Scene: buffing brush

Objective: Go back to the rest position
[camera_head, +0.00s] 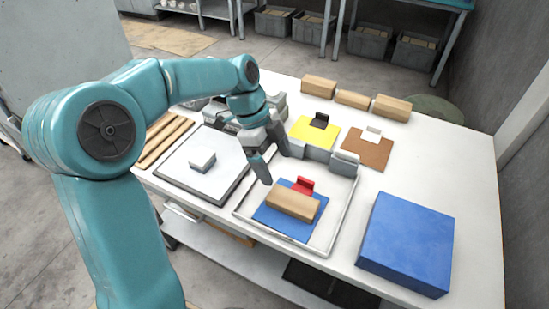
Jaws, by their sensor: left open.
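My left gripper (276,163) is open and empty. It hangs above the left back part of a white-rimmed tray (337,222). In the tray lies a blue sheet (272,219) with a tan wooden block (294,204) on it. A small red piece (303,186) stands just behind the block. The gripper is up and left of the block, apart from it. My right gripper is out of view.
A large blue block (407,240) sits at the right front. Yellow (313,133) and brown (366,150) sheets lie behind the tray. Several wooden blocks (319,86) line the back. Wooden sticks (160,140) lie at far left.

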